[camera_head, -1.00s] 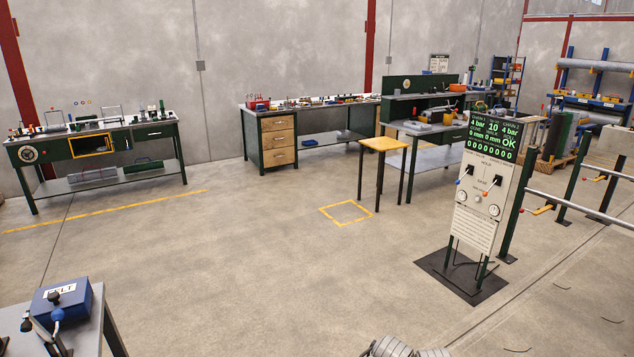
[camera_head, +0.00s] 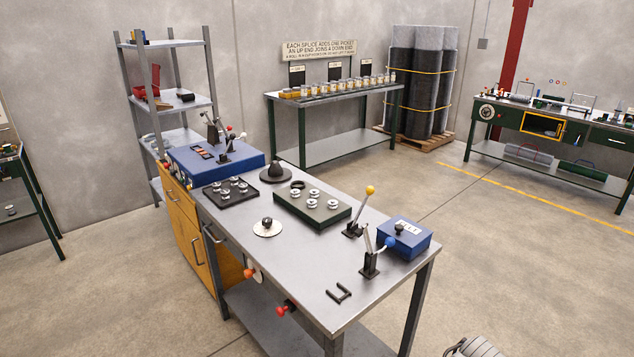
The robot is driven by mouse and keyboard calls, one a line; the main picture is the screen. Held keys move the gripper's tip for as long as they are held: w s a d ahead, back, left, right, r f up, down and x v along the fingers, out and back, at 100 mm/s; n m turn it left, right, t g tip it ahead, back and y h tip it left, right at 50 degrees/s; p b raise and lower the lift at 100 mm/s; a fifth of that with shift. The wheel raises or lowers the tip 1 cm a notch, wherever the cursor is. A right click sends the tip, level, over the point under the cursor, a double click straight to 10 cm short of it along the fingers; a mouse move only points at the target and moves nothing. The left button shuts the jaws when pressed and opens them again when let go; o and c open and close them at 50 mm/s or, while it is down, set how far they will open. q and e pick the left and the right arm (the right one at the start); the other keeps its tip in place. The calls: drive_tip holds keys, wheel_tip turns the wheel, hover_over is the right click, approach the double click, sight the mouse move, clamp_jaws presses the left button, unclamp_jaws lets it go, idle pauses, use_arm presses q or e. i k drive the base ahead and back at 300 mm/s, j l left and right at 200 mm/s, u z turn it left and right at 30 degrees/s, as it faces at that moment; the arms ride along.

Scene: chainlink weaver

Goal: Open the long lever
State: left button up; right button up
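Two levers stand near the right end of the steel workbench (camera_head: 300,275). One has a grey arm and a yellow ball knob (camera_head: 370,190), tilted up to the right from a black base. The other has a blue ball knob (camera_head: 389,242) on a black base in front of it, beside a blue box (camera_head: 407,241). The yellow-knobbed one looks longer, but I cannot tell for sure which is the long lever. Smaller levers with red and white knobs (camera_head: 229,130) stand on a blue machine (camera_head: 215,160) at the far end. Neither gripper is in view.
The bench top also holds a dark tray of metal discs (camera_head: 230,190), a green block with discs (camera_head: 312,208), a round plate (camera_head: 267,228) and a black U-shaped piece (camera_head: 339,292). Red-knobbed parts (camera_head: 281,309) stick out in front.

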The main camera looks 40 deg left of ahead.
sight(370, 190)
drive_tip(key=i+l+u, duration=0.25)
drive_tip(key=u, duration=0.25)
drive_tip(key=i+l+u, duration=0.15)
drive_tip(key=l+u, duration=0.3)
drive_tip(key=i+l+u, duration=0.1)
drive_tip(key=l+u, duration=0.65)
drive_tip(key=l, duration=0.15)
drive_tip(key=i+l, duration=0.2)
drive_tip(key=i+z, duration=0.05)
